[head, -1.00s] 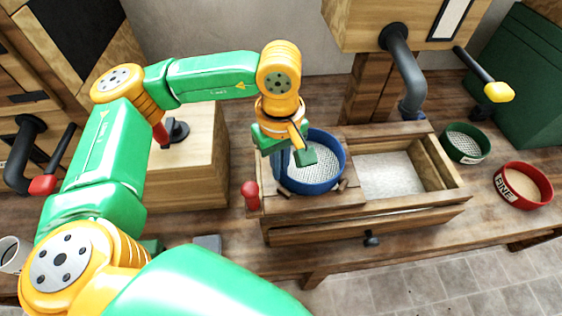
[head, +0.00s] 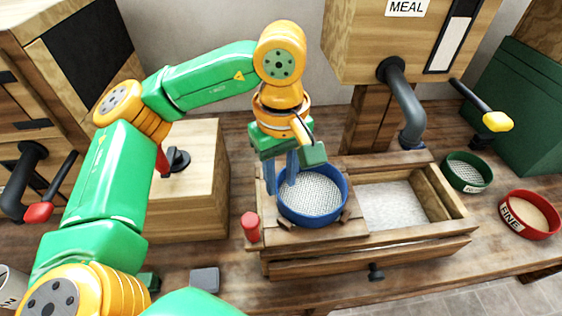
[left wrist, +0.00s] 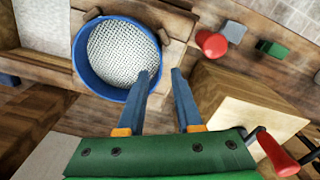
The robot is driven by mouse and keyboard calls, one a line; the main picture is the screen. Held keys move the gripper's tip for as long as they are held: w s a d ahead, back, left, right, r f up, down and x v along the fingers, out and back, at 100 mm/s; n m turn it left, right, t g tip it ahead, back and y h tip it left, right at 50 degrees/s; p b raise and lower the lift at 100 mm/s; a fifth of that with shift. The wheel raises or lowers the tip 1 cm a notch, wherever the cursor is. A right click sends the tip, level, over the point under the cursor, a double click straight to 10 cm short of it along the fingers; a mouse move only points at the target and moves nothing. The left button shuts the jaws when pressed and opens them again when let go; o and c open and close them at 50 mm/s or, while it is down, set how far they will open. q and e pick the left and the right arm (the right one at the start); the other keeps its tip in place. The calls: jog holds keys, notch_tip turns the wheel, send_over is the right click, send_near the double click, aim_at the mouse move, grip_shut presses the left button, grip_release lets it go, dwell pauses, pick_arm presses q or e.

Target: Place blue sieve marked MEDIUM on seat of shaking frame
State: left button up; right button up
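The blue sieve (head: 325,216) sits on the seat of the shaking frame (head: 357,229), between small wooden blocks, and looks level. Its mesh is empty; no MEDIUM marking is readable. It also shows in the left wrist view (left wrist: 84,70). My left gripper (head: 281,190) is above the sieve's left rim, pointing down. My right gripper is not in view.
The open box of the frame, right of the seat, has a pale bottom (head: 392,206). A red knob (head: 251,227) stands at the frame's left. A green sieve (head: 466,172) and a red sieve (head: 530,214) are at the right. A grey spout pipe (head: 404,100) hangs behind. A wooden block (head: 190,195) is left.

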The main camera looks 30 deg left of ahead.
pick_arm(q)
notch_tip(320, 180, up, 6)
jog(key=shift+p, duration=0.55)
